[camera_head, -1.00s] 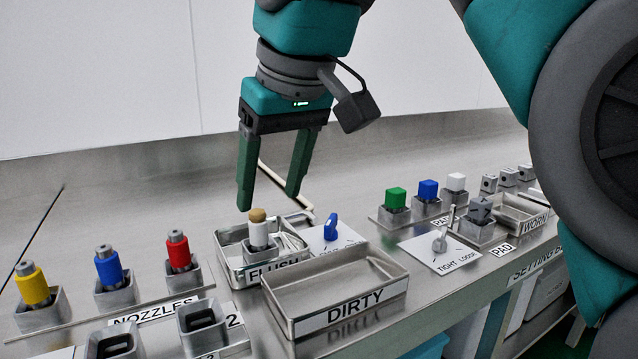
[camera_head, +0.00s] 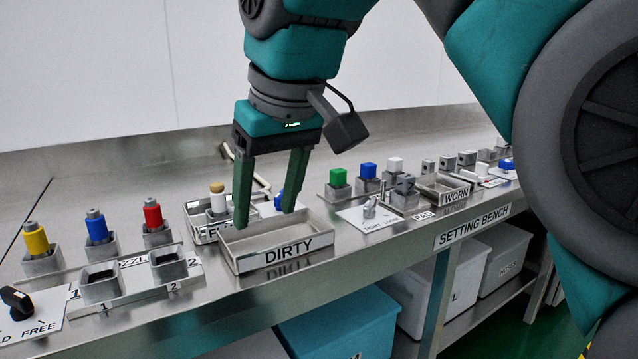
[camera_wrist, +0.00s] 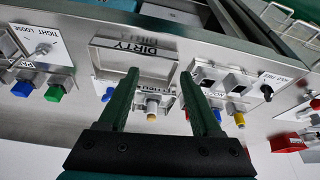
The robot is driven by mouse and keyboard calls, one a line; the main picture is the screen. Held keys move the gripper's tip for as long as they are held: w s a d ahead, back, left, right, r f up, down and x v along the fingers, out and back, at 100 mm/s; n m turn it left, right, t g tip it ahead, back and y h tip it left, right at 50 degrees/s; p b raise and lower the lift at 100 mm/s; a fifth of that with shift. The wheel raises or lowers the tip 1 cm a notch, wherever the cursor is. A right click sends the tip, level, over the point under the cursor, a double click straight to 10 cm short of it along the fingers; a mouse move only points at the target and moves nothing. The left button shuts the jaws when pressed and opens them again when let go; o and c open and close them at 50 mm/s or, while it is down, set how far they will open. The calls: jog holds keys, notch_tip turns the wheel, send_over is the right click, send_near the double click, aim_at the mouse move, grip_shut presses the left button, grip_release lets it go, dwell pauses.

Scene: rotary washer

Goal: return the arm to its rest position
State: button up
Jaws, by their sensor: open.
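My gripper (camera_head: 265,212) is open, with its two green fingers apart and nothing between them. In the wrist view the fingers (camera_wrist: 163,88) reach toward the DIRTY tray (camera_wrist: 174,68), which looks empty. The arm is bent and stretched out over the bench; its upper links fill the top and right of the head view.
The bench (camera_head: 205,290) holds yellow (camera_head: 36,240), blue (camera_head: 97,226) and red (camera_head: 153,214) nozzles at left. Green, blue and white pieces and the WORN tray (camera_head: 443,190) stand at right. A wall rises behind. Bins (camera_head: 345,325) sit below.

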jog(key=shift+m+g+h, duration=0.5)
jog(key=shift+m+h, duration=0.1)
jog(key=shift+m, duration=0.3)
jog(key=d+f, duration=0.4)
jog(key=f, duration=0.1)
jog(key=d+f, duration=0.2)
jog(key=f, duration=0.1)
jog(key=shift+s+f, duration=0.2)
jog(key=s+d+f+m+g, duration=0.1)
jog(key=s+d+f+m, duration=0.1)
jog(key=s+d+f, duration=0.3)
jog(key=s+d+f+m+g, duration=0.1)
jog(key=s+d+f, duration=0.4)
jog(key=f, duration=0.7)
jog(key=s+d+f+m+g+h, duration=0.1)
jog(key=s+d+f+m+g, duration=0.1)
jog(key=s+d+f, duration=0.3)
notch_tip(320, 180, down, 5)
jog(key=s+m, duration=0.1)
jog(key=s, duration=0.1)
jog(key=shift+s+r, duration=0.2)
jog(key=shift+s, duration=0.1)
